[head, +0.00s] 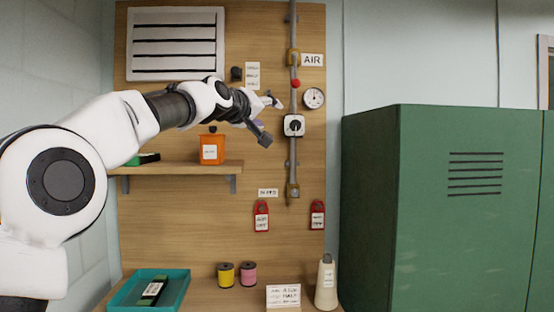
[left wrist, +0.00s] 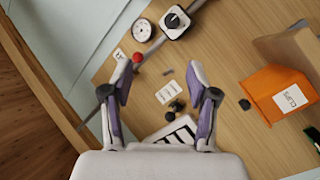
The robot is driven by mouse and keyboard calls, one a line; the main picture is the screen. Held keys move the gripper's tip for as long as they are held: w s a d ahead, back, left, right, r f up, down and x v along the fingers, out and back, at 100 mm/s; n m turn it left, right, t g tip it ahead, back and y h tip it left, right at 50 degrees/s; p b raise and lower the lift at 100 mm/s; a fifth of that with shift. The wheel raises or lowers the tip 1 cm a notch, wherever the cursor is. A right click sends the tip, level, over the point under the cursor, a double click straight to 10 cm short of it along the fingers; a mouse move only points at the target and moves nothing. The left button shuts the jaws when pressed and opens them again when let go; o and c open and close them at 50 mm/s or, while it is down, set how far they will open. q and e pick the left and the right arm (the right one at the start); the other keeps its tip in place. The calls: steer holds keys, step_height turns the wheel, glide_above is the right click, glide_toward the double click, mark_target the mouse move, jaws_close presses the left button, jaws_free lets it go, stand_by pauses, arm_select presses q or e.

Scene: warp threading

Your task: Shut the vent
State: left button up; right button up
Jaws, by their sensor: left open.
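The vent (head: 175,44) is a white louvred panel at the top left of the wooden board, with dark gaps between its slats. Part of it shows in the left wrist view (left wrist: 182,130), partly hidden by my gripper. A small black knob (head: 236,73) sits right of the vent, beside a white label (head: 252,75); the knob also shows in the left wrist view (left wrist: 178,104). My left gripper (head: 268,120) is open and empty, in front of the board, below and right of the knob. Its spread fingers (left wrist: 160,94) have the label and knob between them in the picture. My right gripper is out of view.
A vertical pipe right of my gripper carries a red knob (head: 296,83) and a white dial switch (head: 294,125); a gauge (head: 314,98) is beside it. An orange bin (head: 213,150) stands on the shelf (head: 190,168) below my arm. A green cabinet (head: 440,210) fills the right.

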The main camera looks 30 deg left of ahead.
arm_select(q)
steer(key=w+d+f+g+b, duration=0.1)
steer(key=w+f, duration=0.2)
steer(key=f, duration=0.7)
steer(key=shift+w+d, duration=0.15)
steer(key=shift+w, duration=0.05)
